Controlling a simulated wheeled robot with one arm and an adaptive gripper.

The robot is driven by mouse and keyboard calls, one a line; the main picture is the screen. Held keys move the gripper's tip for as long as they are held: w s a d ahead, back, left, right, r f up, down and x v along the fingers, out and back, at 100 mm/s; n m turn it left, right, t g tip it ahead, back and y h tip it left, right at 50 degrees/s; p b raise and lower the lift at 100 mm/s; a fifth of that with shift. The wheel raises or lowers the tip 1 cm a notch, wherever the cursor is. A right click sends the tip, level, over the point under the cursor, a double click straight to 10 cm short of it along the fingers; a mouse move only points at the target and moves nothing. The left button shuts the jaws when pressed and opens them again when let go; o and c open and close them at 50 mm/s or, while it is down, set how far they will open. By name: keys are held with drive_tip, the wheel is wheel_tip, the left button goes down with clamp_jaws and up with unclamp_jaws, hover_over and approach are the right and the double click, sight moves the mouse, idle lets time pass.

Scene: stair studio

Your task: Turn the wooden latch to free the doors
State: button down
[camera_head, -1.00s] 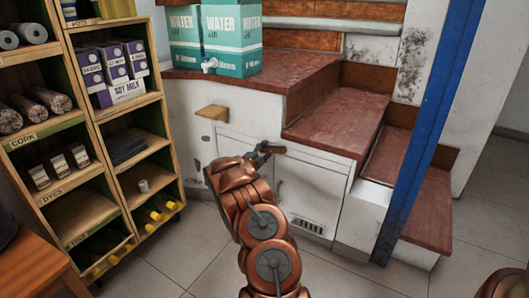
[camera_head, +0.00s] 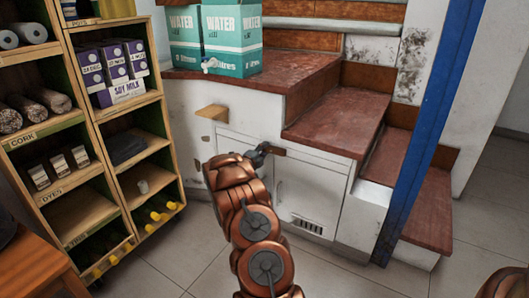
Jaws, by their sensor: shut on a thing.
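The wooden latch (camera_head: 277,150) is a small brown bar at the top of the white cupboard doors (camera_head: 308,190) under the stairs. It lies about level, and its left part is hidden by my gripper. My gripper (camera_head: 264,150) reaches the latch from the left and front and is shut on it. The right door shows a slim handle and a dark vent low down. My arm covers much of the left door. Both doors look closed.
A wooden shelf unit (camera_head: 140,121) with goods stands at the left. Water boxes (camera_head: 231,39) sit on the red-brown top. A small wooden ledge (camera_head: 212,112) juts from the white wall. A blue post (camera_head: 425,130) stands at the right. Floor before the doors is free.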

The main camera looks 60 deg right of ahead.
drive_tip(key=shift+m, duration=0.4)
drive_tip(key=c, duration=0.9)
unclamp_jaws()
drive_tip(key=shift+a, duration=0.1)
drive_tip(key=a, duration=1.1)
drive_tip(key=shift+s+a, duration=0.25)
drive_tip(key=shift+a, duration=0.15)
